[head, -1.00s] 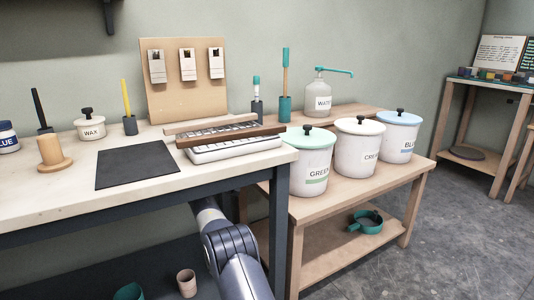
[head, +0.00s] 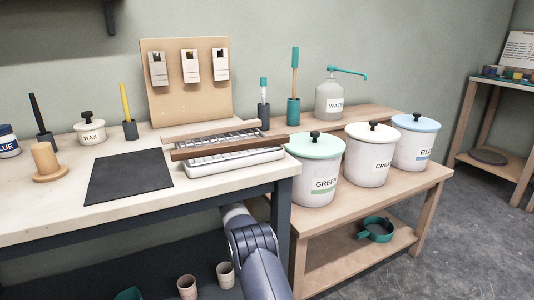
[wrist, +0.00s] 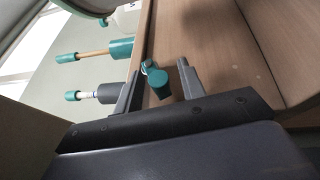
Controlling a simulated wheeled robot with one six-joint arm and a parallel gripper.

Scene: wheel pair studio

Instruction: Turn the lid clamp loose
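I cannot make out a lid clamp for certain. In the wrist view, a small teal piece (wrist: 168,80) with a small pale ring-like part shows between the two fingers of my gripper (wrist: 160,75). The fingers are apart, and I see nothing gripped. In the head view my gripper is hidden, and only my arm shows below the bench edge. Lidded buckets stand on the side bench: green (head: 315,178), cream (head: 368,160) and blue (head: 414,148). Each lid has a dark knob, and I see no clamp on them.
A white tray (head: 235,163) with wooden bars sits at the bench corner. Behind it stand a teal brush holder (head: 293,112) and a water pump bottle (head: 330,100). A teal pan (head: 376,229) lies on the low shelf. The floor at right is clear.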

